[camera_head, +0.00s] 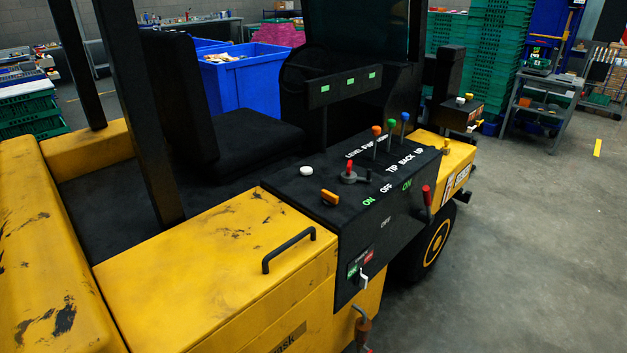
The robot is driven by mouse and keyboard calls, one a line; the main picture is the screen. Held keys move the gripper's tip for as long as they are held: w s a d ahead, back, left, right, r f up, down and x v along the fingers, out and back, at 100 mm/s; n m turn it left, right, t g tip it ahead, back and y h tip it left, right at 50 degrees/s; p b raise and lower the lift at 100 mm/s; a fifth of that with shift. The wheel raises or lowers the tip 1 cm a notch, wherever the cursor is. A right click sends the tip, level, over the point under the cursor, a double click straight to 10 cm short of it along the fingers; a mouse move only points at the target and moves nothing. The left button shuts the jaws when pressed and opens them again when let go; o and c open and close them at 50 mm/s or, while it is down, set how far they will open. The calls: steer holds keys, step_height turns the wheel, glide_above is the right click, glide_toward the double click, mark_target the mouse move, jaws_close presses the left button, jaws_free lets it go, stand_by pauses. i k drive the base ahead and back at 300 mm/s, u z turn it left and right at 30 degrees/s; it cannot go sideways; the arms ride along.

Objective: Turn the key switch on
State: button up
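A yellow forklift-like vehicle (190,270) fills the left and middle of the head view. Its black control panel (300,190) carries an orange knob (330,197), a red-topped lever on a round base (349,173) and a white button (306,170). On the panel's front face, a white lever (363,280) sits below a green and red label (360,263). I cannot tell which control is the key switch or its position. My gripper is not in view.
Levers with orange (376,130), green (390,124) and blue (405,117) knobs rise from the panel's far side. A red-handled lever (427,195) stands at its right edge. A black handle (288,249) crosses the yellow cover. Grey floor (530,260) is clear at right.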

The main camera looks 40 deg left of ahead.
mark_target(351, 179)
steer(key=u, duration=1.2)
steer(key=i, duration=1.2)
steer(key=u, duration=0.05)
